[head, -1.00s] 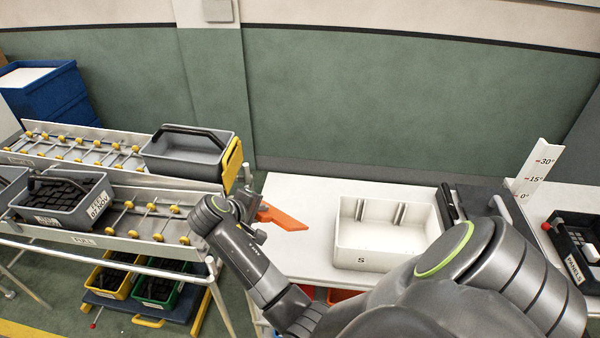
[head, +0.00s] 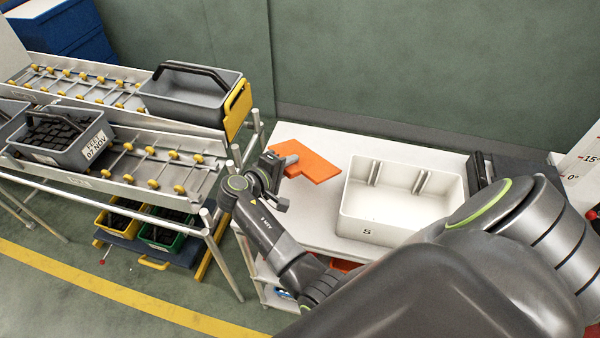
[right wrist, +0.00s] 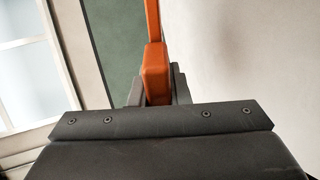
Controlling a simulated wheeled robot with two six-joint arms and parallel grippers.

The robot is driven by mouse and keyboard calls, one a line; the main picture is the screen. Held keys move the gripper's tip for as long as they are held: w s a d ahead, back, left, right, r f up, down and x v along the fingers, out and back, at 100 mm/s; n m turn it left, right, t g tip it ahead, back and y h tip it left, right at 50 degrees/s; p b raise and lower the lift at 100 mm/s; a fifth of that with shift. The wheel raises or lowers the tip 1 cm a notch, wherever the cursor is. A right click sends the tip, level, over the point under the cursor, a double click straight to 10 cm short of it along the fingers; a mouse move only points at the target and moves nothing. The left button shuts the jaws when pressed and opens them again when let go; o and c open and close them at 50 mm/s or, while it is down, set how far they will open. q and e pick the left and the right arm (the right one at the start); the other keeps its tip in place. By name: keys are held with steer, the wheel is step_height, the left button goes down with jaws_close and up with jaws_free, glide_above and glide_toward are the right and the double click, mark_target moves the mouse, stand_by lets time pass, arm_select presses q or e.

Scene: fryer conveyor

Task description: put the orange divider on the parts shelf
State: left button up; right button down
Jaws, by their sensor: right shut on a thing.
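The orange divider (head: 318,166) is a flat, bent plate at the left end of the white table, seemingly held above it. My right gripper (head: 285,163) is shut on its left end. In the right wrist view the divider (right wrist: 155,72) stands edge-on between the fingers (right wrist: 157,95). A shelf (head: 268,270) shows below the table's left end and may be the parts shelf; most of it is hidden by my right arm and the table. My left gripper is not in view.
A white bin marked S (head: 375,232) stands on the white table (head: 325,225). Roller lanes with grey totes (head: 190,95) are at the left, with a yellow flap (head: 238,110) near the gripper. Yellow and green bins (head: 165,237) sit below them. Floor is free at lower left.

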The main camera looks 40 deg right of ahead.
step_height(320, 180, down, 7)
steer(key=b, duration=0.5)
steer(key=shift+a+f+b, duration=0.1)
steer(key=shift+f+b, duration=0.05)
steer(key=shift+b, duration=0.15)
steer(key=c, duration=1.5)
jaws_free()
